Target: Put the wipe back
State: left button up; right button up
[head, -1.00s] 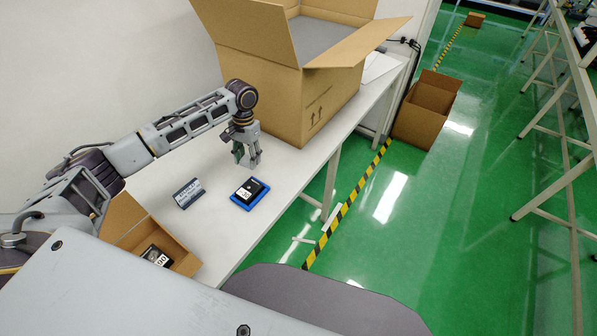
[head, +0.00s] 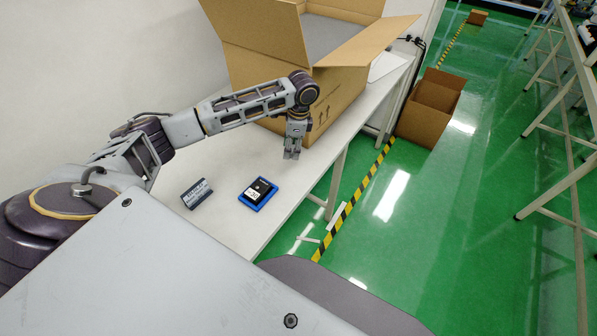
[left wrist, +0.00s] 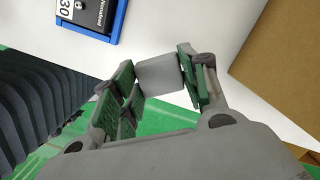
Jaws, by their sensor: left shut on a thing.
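My left gripper (head: 292,153) is over the right part of the white table, in front of the large cardboard box. In the left wrist view its green-padded fingers (left wrist: 158,82) are shut on a small plain grey block, which looks like the wipe (left wrist: 160,75). In the head view the wipe is too hidden by the gripper to make out. A black device with a white label (head: 260,189) sits in a blue tray (head: 246,203) to the left of the gripper; the tray also shows in the left wrist view (left wrist: 88,34). My right gripper is not in view.
A large open cardboard box (head: 345,95) stands on the table (head: 232,235) behind the gripper. A dark grey sign or holder (head: 196,194) lies left of the tray. Another open carton (head: 425,125) stands on the green floor, beyond the yellow-black stripe (head: 350,205).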

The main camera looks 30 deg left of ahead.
pick_arm(q)
jog(key=shift+w+d+m, duration=0.1)
jog(key=shift+d+m, duration=0.05)
jog(key=shift+m, duration=0.75)
jog(key=m+t, duration=0.1)
jog(key=m, duration=0.4)
jog(key=shift+m, duration=0.3)
jog(key=shift+f, duration=0.1)
send_over(292, 172)
jog(key=shift+w+d+f, duration=0.1)
jog(key=shift+d+f, duration=0.05)
jog(key=shift+f, duration=1.4)
jog(key=shift+w+d+f, duration=0.1)
jog(key=shift+f, duration=1.4)
jog(key=shift+f+p, duration=0.4)
jog(key=shift+f, duration=1.45)
jog(key=shift+s+f, duration=0.1)
